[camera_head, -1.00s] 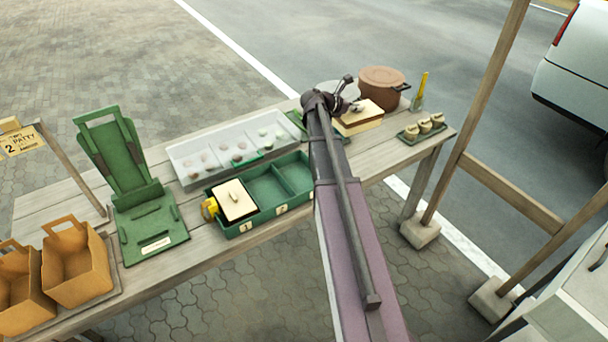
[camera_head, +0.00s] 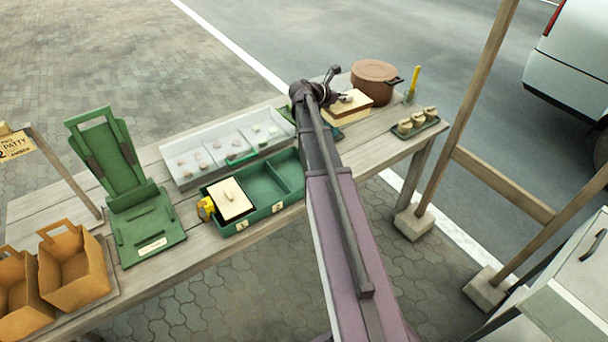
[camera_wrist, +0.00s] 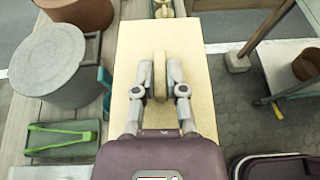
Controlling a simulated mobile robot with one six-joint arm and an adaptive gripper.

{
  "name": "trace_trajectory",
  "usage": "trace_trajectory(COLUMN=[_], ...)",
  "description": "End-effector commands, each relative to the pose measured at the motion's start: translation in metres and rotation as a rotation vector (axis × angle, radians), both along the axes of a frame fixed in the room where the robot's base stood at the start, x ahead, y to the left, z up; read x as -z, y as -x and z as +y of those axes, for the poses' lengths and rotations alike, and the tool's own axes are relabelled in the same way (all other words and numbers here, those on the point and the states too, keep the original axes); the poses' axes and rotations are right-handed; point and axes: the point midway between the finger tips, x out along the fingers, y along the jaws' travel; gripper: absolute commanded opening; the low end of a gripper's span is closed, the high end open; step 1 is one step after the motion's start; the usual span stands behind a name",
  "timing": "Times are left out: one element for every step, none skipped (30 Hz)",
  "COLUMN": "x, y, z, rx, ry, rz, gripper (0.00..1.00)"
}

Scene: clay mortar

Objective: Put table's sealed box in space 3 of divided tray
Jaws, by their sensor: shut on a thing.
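The sealed box (camera_head: 350,114) is cream-lidded with a brown band and a raised handle. It appears held a little above the far right part of the table (camera_head: 385,148). In the wrist view its lid (camera_wrist: 205,100) fills the middle, and my gripper (camera_wrist: 160,78) is shut on the handle (camera_wrist: 159,72). In the head view my gripper (camera_head: 343,97) is mostly hidden by my arm. The green divided tray (camera_head: 262,213) stands left of my arm. Its space 1 holds another cream-lidded box (camera_head: 231,199); space 2 looks empty. My arm hides the space 3 label and part of that end.
A brown pot (camera_head: 374,82) stands behind the box, and a small tray of jars (camera_head: 417,126) is to its right. A clear tray (camera_head: 190,178) lies behind the divided tray. A green stand (camera_head: 145,220) and orange baskets (camera_head: 75,268) are at left. A wooden post (camera_head: 464,120) rises at right.

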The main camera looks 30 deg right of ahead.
Motion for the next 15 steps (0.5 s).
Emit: trace_trajectory(x=[-0.012, -0.017, -0.022, -0.027, -0.031, -0.037, -0.042, -0.046, -0.052, -0.055, -0.059, -0.063, -0.066, -0.069, -0.072], y=[-0.002, -0.003, -0.004, -0.005, -0.007, -0.008, -0.009, -0.011, -0.012, -0.013, -0.014, -0.016, -0.016, -0.017, -0.018], z=[0.002, 0.004, 0.006, 0.007, 0.009, 0.011, 0.013, 0.015, 0.017, 0.019, 0.021, 0.022, 0.024, 0.025, 0.026], rx=[-0.005, -0.009, -0.013, -0.016, -0.021, -0.026, -0.029, -0.034, -0.038, -0.042, -0.045, -0.049, -0.052, -0.054, -0.057], ry=[0.000, 0.000, 0.000, 0.000, 0.000, 0.000, 0.000, 0.000, 0.000, 0.000, 0.000, 0.000, 0.000, 0.000, 0.000], rz=[0.000, 0.000, 0.000, 0.000, 0.000, 0.000, 0.000, 0.000, 0.000, 0.000, 0.000, 0.000, 0.000, 0.000, 0.000], gripper=[0.00, 0.00, 0.00, 0.00, 0.00, 0.00, 0.00, 0.00, 0.00, 0.00, 0.00, 0.00, 0.00, 0.00, 0.00])
